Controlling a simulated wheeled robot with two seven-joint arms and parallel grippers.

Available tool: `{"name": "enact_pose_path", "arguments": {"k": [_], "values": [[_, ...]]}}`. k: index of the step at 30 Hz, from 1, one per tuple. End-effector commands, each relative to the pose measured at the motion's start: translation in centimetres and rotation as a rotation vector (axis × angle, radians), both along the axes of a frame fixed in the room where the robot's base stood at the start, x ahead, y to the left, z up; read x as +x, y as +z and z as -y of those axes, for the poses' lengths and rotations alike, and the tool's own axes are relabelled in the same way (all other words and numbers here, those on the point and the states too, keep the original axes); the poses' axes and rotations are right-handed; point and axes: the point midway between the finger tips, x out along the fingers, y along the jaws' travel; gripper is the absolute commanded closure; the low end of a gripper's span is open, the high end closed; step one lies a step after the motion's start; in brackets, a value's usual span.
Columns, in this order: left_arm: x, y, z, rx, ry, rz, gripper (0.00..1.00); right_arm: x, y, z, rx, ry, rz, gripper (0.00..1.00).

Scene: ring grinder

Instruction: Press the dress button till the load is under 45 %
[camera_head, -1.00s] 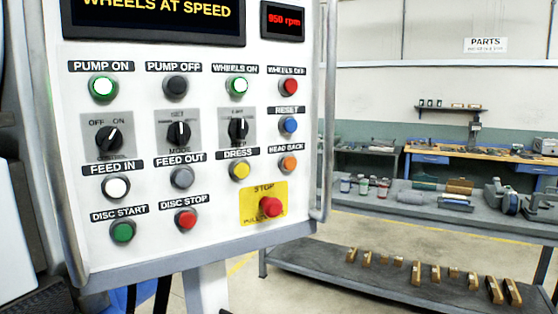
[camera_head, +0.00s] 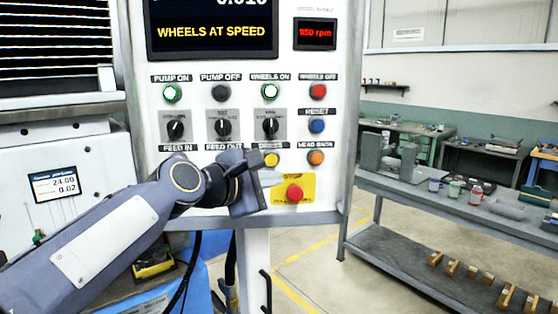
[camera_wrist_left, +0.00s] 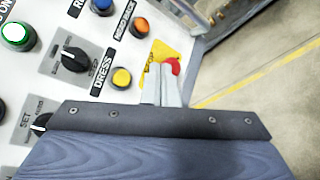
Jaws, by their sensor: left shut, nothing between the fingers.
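The yellow dress button (camera_head: 271,159) sits under its DRESS label on the white control panel (camera_head: 345,100). In the left wrist view the dress button (camera_wrist_left: 122,78) is uncovered, left of the fingers. My left gripper (camera_head: 275,179) is shut and empty, just below the dress button in the head view. Its pale fingertips (camera_wrist_left: 162,75) appear in front of the yellow stop plate in the wrist view; I cannot tell any contact. The dark display (camera_head: 212,31) reads WHEELS AT SPEED; its top is cut off and no load percentage shows. My right gripper is not in view.
The red stop button (camera_head: 294,193) is close to the fingertips. The orange head back button (camera_head: 316,158) and blue reset button (camera_head: 316,126) are to the right. My left arm hides the lower left buttons. A grey bench (camera_head: 400,190) stands right of the panel.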

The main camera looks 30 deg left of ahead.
Motion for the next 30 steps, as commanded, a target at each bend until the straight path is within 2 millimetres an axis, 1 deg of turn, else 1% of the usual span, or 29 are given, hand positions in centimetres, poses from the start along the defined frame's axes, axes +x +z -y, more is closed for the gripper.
{"name": "enact_pose_path", "arguments": {"k": [7, 11, 23, 24, 30], "values": [[0.1, -0.1, 0.0, 0.002, -0.001, -0.001, 1.00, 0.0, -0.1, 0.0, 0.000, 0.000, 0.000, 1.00], [0.7, -0.1, -0.5, 0.002, -0.001, -0.003, 1.00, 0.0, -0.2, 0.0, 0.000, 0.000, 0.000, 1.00], [5.1, -0.2, -3.5, 0.004, -0.001, -0.003, 1.00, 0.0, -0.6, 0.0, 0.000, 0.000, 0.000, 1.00], [5.5, -0.1, -3.8, 0.003, -0.001, -0.003, 1.00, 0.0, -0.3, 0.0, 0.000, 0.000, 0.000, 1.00], [6.8, -0.1, -4.7, 0.003, -0.001, -0.003, 1.00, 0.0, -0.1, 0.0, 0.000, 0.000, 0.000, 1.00]]}}
